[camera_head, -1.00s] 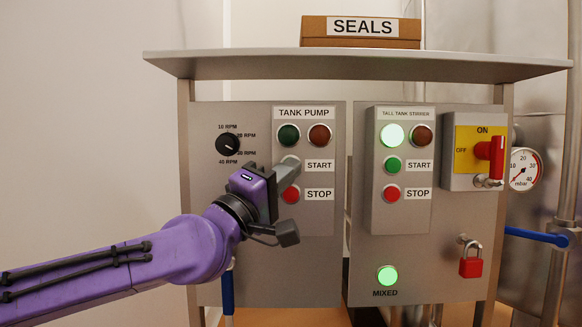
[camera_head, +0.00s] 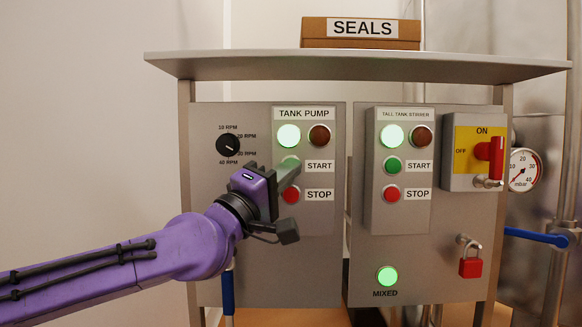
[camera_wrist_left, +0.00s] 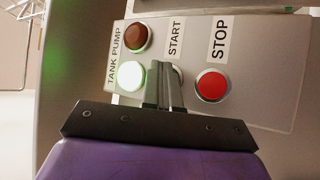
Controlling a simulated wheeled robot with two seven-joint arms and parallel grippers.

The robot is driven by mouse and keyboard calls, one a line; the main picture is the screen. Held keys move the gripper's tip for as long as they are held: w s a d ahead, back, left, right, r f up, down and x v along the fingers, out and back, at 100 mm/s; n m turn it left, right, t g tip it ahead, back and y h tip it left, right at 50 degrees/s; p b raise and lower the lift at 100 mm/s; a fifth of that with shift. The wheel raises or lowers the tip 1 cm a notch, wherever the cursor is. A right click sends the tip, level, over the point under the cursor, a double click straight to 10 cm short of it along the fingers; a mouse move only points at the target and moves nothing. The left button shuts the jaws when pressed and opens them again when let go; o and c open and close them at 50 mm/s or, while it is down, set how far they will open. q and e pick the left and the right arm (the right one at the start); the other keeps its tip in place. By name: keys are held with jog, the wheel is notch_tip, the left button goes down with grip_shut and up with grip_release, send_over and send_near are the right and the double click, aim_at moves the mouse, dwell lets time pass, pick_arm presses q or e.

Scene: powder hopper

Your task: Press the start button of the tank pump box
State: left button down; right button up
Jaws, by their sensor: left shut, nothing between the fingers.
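The tank pump box (camera_head: 318,214) is a grey panel labelled TANK PUMP. Its left lamp (camera_head: 288,135) glows bright pale green, and its right lamp (camera_head: 319,135) is dark red-brown. The start button (camera_head: 291,160) beside the START label is mostly hidden behind my left gripper (camera_head: 288,165). The red stop button (camera_head: 291,195) sits below it. My left gripper is shut and empty, its fingertips at the start button. In the left wrist view the closed fingers (camera_wrist_left: 164,75) cover the start button between the lit lamp (camera_wrist_left: 131,77) and the stop button (camera_wrist_left: 212,86). My right gripper is out of view.
The tall tank stirrer box (camera_head: 403,215) stands to the right with its green lamp lit. A speed dial (camera_head: 228,145) is at the left. A red rotary switch (camera_head: 490,150), a red padlock (camera_head: 471,267) and a pressure gauge (camera_head: 523,170) are at the right. A SEALS box (camera_head: 361,43) sits on the shelf.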

pick_arm(q)
jog(key=shift+s, duration=0.75)
jog(key=shift+b, duration=0.3)
jog(key=s, duration=0.5)
jog(key=shift+b, duration=0.4)
